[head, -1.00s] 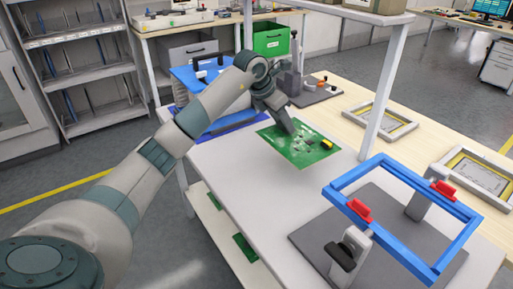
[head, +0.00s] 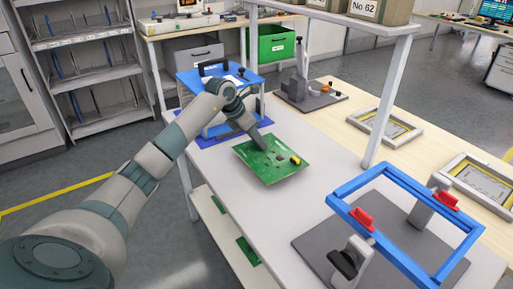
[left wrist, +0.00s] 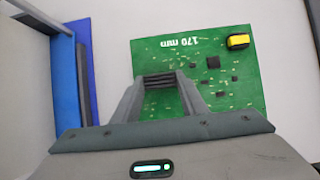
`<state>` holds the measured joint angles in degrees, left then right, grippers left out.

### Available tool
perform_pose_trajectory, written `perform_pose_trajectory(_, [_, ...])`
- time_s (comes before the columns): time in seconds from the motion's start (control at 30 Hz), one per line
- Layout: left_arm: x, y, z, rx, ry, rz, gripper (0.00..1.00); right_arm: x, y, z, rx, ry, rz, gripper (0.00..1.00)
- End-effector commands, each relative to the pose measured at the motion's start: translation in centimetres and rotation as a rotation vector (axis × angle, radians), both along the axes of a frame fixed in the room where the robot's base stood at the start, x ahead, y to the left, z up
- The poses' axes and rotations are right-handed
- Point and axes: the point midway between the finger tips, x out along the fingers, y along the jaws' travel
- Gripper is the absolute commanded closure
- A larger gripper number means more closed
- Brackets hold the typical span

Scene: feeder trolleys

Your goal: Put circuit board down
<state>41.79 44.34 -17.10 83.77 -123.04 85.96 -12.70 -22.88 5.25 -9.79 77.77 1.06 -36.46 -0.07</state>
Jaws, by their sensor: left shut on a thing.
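The green circuit board (head: 268,172) is over the left part of the white tabletop, roughly level. It has a yellow component near its right corner and several small black chips. It also fills the upper middle of the left wrist view (left wrist: 200,55), marked "170 mm". My left gripper (head: 262,146) reaches down to the board's upper part from the left. In the left wrist view its fingers (left wrist: 166,82) are closed on a dark ribbed block on the board. I cannot tell whether the board touches the tabletop. My right gripper is not in view.
A blue frame with red clamps (head: 362,219) stands on a grey base at the right. A blue tray (head: 250,78) stands behind the board. A white post (head: 388,105) rises from the table's far edge. White tabletop (head: 290,207) is clear between board and blue frame.

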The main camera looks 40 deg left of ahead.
Motion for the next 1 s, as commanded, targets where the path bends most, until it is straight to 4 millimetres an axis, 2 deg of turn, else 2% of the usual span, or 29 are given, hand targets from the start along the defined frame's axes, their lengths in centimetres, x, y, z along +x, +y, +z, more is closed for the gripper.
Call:
perform_pose_trajectory(0.13, [0.0, 0.0, -0.6, -0.001, 0.001, 0.0, 0.95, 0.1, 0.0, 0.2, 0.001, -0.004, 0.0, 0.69])
perform_pose_trajectory(0.43, [0.0, 0.0, -3.7, -0.001, -0.001, 0.002, 0.95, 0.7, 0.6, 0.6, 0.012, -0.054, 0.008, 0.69])
perform_pose_trajectory(0.7, [0.0, 0.0, -3.9, 0.0, -0.002, 0.0, 0.95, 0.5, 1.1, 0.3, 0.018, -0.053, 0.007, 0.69])
perform_pose_trajectory(0.73, [0.0, 0.0, -4.0, 0.0, 0.0, 0.0, 0.56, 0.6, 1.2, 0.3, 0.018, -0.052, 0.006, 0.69])
perform_pose_trajectory(0.8, [0.0, 0.0, -4.0, 0.0, 0.0, 0.0, 0.43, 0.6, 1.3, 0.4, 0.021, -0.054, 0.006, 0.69])
perform_pose_trajectory(1.0, [0.0, 0.0, -4.0, 0.0, 0.0, 0.0, 0.43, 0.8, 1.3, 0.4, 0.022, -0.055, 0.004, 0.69])
